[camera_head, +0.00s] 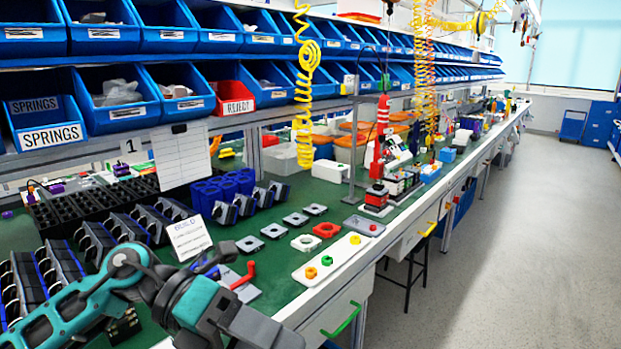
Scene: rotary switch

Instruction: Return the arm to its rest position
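My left arm, teal and dark grey, comes in from the lower left and bends over the near edge of the bench. Its dark end, with my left gripper (262,328), is low in the picture by the bench's front edge. The fingers cannot be made out, and I see nothing clearly held. Just behind the arm, a red lever handle (244,275) stands by a grey plate (242,291), partly hidden by the arm. These look like parts of a rotary switch. My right gripper is not in view.
The green bench (290,262) holds rows of dark switch parts, a white instruction card (188,237) and a white tray (333,259) with coloured knobs. Blue bins (118,97) line the shelves above. Yellow coiled hoses (306,100) hang over the bench. The grey floor at right is clear.

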